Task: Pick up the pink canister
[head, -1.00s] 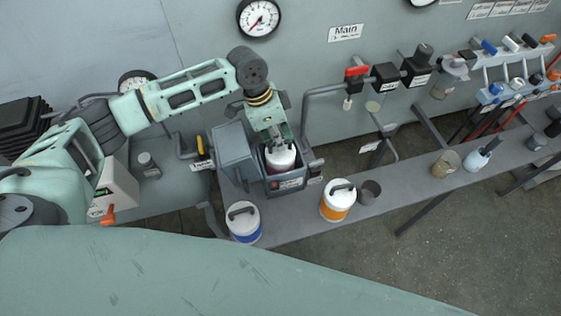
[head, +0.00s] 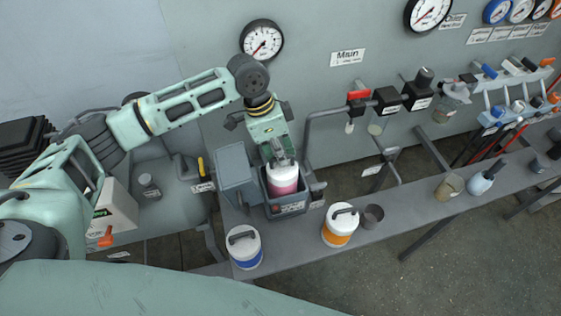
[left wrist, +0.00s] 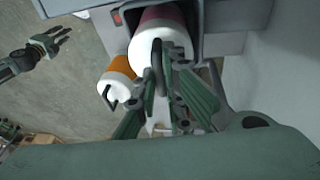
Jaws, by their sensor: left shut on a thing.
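The pink canister (head: 285,187) has a white top and a pink band. It stands upright in the open grey box (head: 288,209) on the bench, its lower end hidden by the box's front wall. My left gripper (head: 281,158) is above it and shut on its top handle. In the left wrist view the canister (left wrist: 161,42) shows its white top and dark handle between the fingers of my left gripper (left wrist: 163,95). A gripper that looks like my right one (left wrist: 42,46) shows small at the upper left there; its opening is unclear.
A blue-banded canister (head: 244,246) and an orange-banded canister (head: 340,224) stand on the bench in front of the box. A small dark cup (head: 372,216) is beside the orange one. The box's lid (head: 236,178) is open at left. Pipes and valves (head: 388,100) line the wall.

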